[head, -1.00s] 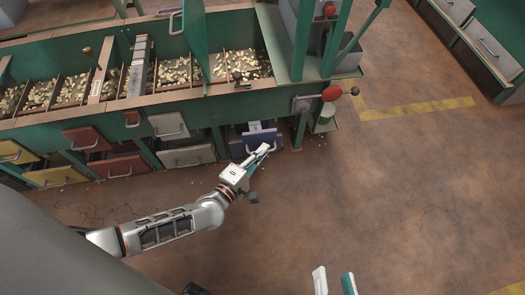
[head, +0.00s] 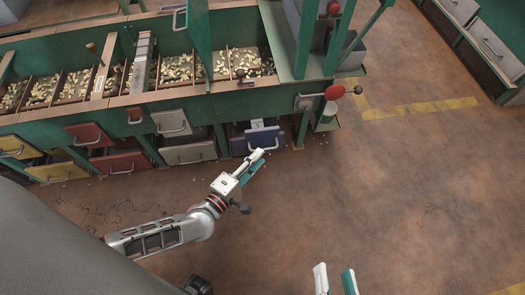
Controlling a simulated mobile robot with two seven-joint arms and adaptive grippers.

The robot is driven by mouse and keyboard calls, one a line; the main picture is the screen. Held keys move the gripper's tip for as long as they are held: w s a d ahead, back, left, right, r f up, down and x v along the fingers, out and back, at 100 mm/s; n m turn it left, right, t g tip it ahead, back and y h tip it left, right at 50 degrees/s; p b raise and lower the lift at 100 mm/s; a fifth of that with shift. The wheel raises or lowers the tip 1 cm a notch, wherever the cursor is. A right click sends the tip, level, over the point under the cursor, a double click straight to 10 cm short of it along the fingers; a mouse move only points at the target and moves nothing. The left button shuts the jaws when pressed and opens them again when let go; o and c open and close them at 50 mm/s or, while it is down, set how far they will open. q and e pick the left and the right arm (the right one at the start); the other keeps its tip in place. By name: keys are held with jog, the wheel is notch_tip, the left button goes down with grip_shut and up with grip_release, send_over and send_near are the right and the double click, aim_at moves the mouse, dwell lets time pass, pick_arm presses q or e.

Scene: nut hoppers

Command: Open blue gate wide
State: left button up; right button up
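The blue gate (head: 264,139) is a small blue-purple panel with a pale handle, low on the green hopper row. It stands tilted outward below a dark blue hopper front. My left gripper (head: 262,159) is just in front of and below the gate, with its white and teal fingers pointing at it. It looks apart from the handle, but contact is hard to judge. The finger gap is seen nearly edge-on, so its opening is unclear. My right gripper (head: 335,281) shows only its two fingertips at the bottom edge, spread apart and empty.
Grey (head: 189,151), red (head: 121,162) and yellow (head: 58,172) gates line the hopper row to the left. A green post and a red ball lever (head: 335,92) stand right of the blue gate. The brown floor in front is clear.

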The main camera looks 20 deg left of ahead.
pick_arm(q)
jog(key=shift+v, duration=1.65)
